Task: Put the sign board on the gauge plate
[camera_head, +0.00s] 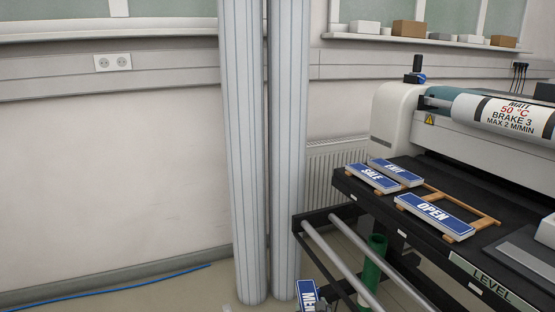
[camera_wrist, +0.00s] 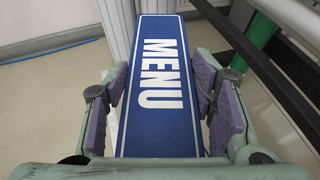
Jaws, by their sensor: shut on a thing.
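My gripper (camera_wrist: 163,98) is shut on a blue sign board (camera_wrist: 160,60) with white MENU lettering and a white border. Its purple-padded fingers press the board's two long sides, and the far end sticks out beyond them. In the head view only part of the MENU board (camera_head: 307,296) shows at the bottom edge, below and left of the machine's table; my gripper is out of that view. A flat grey plate (camera_head: 518,252) lies at the right of the table, cut by the frame edge. It may be the gauge plate, but I cannot tell for sure.
The black table (camera_head: 345,184) bears SALE (camera_head: 371,178), EXIT (camera_head: 396,171) and OPEN (camera_head: 434,214) boards, with a wooden frame (camera_head: 484,222). A laminator roll (camera_head: 500,117) is behind. Metal rails (camera_head: 350,262) and a green tube (camera_head: 373,268) are below. Pale columns (camera_head: 243,150) stand left.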

